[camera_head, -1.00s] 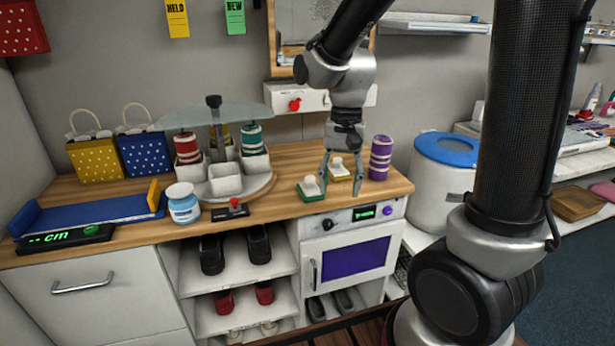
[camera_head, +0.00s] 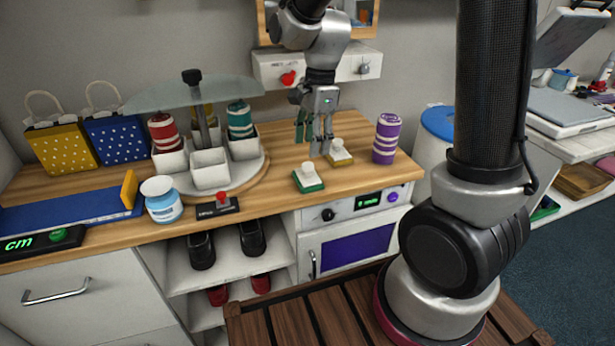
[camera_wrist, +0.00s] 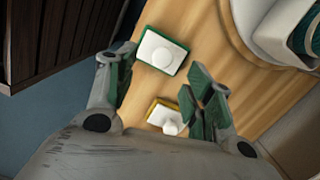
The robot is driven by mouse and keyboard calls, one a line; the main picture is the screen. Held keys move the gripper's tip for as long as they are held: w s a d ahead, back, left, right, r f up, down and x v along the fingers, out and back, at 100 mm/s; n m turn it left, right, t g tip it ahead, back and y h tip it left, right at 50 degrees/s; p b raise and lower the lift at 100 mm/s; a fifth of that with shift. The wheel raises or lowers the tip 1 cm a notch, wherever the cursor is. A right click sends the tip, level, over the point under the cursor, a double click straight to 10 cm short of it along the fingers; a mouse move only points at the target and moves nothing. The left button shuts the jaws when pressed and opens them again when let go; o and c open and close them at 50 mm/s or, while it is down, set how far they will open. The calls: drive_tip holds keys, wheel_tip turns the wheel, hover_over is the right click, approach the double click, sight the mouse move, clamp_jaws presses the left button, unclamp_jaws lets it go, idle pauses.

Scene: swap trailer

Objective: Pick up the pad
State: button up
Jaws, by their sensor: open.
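Two small pads with white knobbed tops stand on the wooden counter. The green-edged pad (camera_head: 308,180) is near the counter's front edge, and the yellow-edged pad (camera_head: 340,154) is behind it to the right. My gripper (camera_head: 314,145) is open and empty, pointing down just behind and left of the yellow-edged pad. In the wrist view, the green-edged pad (camera_wrist: 161,51) shows between the fingertips, at their far side. The yellow-edged pad (camera_wrist: 167,116) shows lower, close to the right finger, which partly covers its edge. I cannot tell the fingers' exact height above the counter.
A purple striped spool (camera_head: 386,139) stands right of the pads. A round carousel (camera_head: 262,170) with white bins and spools is to the left. A white jar (camera_head: 162,203) and a red-knobbed black block (camera_head: 219,207) sit by the front edge. A white wall box (camera_head: 317,65) is behind my gripper.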

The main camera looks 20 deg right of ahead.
sight(308, 164)
drive_tip(key=f, duration=0.5)
drive_tip(key=a+f, duration=0.1)
drive_tip(key=f, duration=0.1)
drive_tip(key=shift+w+f, duration=0.1)
drive_tip(key=shift+f, duration=0.15)
drive_tip(key=c, duration=1.1)
